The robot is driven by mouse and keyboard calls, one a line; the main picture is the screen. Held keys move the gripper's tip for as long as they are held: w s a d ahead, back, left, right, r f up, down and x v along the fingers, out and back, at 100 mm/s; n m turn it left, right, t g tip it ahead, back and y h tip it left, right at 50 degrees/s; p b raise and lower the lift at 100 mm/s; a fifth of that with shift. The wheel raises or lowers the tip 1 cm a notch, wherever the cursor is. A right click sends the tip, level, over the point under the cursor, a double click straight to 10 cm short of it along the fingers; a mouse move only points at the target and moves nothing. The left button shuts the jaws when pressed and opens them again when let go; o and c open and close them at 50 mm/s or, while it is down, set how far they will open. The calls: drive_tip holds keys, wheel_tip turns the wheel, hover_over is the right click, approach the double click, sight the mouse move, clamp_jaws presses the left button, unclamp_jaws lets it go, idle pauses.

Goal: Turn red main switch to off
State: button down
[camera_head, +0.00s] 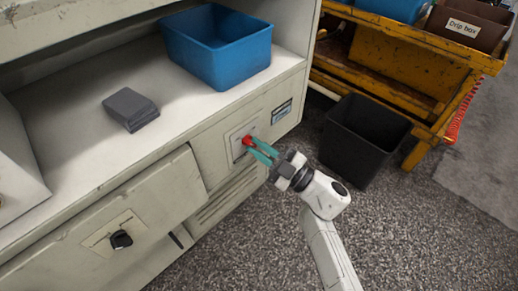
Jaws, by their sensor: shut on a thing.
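The red main switch (247,140) sits on a pale plate (237,147) on the front of the light grey cabinet (215,155), below the blue bin. My gripper (256,146) comes from the lower right, and its teal fingers are shut on the red switch. The fingertips cover part of the switch, and its exact turn angle is too small to tell.
A blue bin (218,48) and a dark grey block (131,108) rest on the cabinet's shelf. A black knob (121,239) is on the cabinet front at lower left. A black bin (364,140) and a yellow cart (385,70) stand to the right. Floor around my arm is clear.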

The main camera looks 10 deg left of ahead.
drive_tip(key=shift+n+g, duration=0.4)
drive_tip(key=shift+n, duration=0.8)
drive_tip(key=c, duration=1.1)
unclamp_jaws()
drive_tip(key=shift+c, duration=0.2)
drive_tip(key=shift+d, duration=0.1)
drive_tip(key=p+v, duration=0.2)
drive_tip(key=v, duration=0.8)
drive_tip(key=shift+d+p, duration=0.3)
drive_tip(key=shift+p, duration=0.1)
